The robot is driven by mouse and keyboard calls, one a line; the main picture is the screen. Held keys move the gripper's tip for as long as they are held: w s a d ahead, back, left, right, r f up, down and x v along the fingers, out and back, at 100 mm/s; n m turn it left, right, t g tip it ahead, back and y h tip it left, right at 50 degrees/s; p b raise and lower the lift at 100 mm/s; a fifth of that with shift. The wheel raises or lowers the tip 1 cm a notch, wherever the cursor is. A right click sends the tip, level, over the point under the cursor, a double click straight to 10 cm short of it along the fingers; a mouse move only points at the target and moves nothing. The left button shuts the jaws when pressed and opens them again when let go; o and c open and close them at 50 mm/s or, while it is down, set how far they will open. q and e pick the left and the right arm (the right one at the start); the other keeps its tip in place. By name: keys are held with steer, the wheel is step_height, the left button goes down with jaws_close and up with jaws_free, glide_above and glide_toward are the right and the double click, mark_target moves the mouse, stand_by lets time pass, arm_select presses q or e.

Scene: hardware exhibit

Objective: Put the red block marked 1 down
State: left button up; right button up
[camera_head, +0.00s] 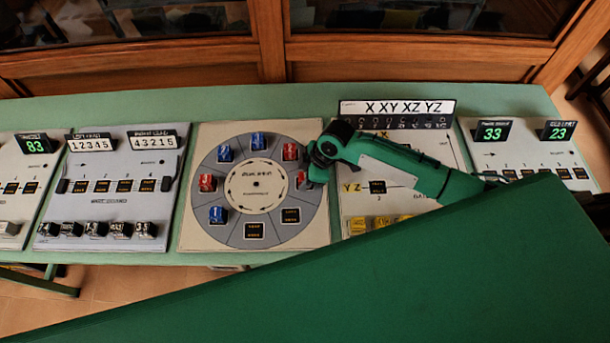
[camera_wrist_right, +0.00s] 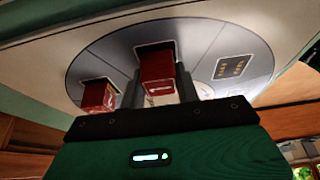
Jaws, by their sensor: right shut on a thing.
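The red block marked 1 (camera_wrist_right: 157,78) is between the two dark fingers of my right gripper (camera_wrist_right: 160,92) in the right wrist view. In the head view, my right gripper (camera_head: 312,172) is at the right side of the round dial, and part of the red block (camera_head: 301,181) shows beside it. The gripper is shut on the block. The block is at a dark slot of the dial (camera_head: 256,197); I cannot tell whether it rests fully on the board. My left gripper is not in view.
Another red block (camera_wrist_right: 98,97) stands beside the held one. Around the dial are red blocks (camera_head: 290,151) (camera_head: 207,183) and blue blocks (camera_head: 224,153) (camera_head: 258,141) (camera_head: 217,214). Two slots (camera_head: 255,230) (camera_head: 290,215) are bare. Panels with displays (camera_head: 123,142) flank the dial.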

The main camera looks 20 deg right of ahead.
steer(key=o, duration=1)
steer(key=shift+f, duration=0.1)
steer(key=shift+c, duration=0.2)
steer(key=shift+r, duration=0.25)
steer(key=shift+d+r, duration=0.2)
steer(key=shift+r, duration=0.1)
steer(key=b+v, duration=0.2)
steer(key=v, duration=0.9)
steer(key=shift+s, duration=0.15)
